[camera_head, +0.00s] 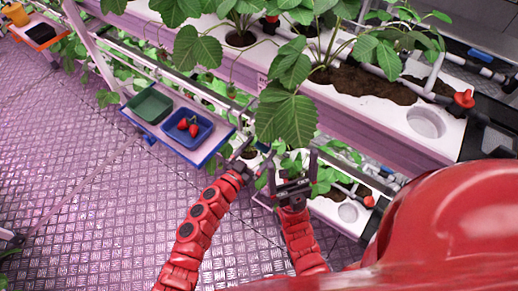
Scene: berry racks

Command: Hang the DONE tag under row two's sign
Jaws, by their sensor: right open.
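I cannot make out a DONE tag or a readable row sign in the head view. My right gripper (292,170) is open in front of the planted rack, its two dark fingers apart and nothing seen between them. My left gripper (250,157) is just to its left, close to the rack's leaves. Its fingers are small and partly lost against the leaves, so I cannot tell whether they are open or hold anything.
A shelf (195,157) at the left carries a green tray (150,106) and a blue tray (204,131) with red strawberries. The white planter (440,150) with large leaves runs across the top. Metal floor (110,220) is clear at lower left.

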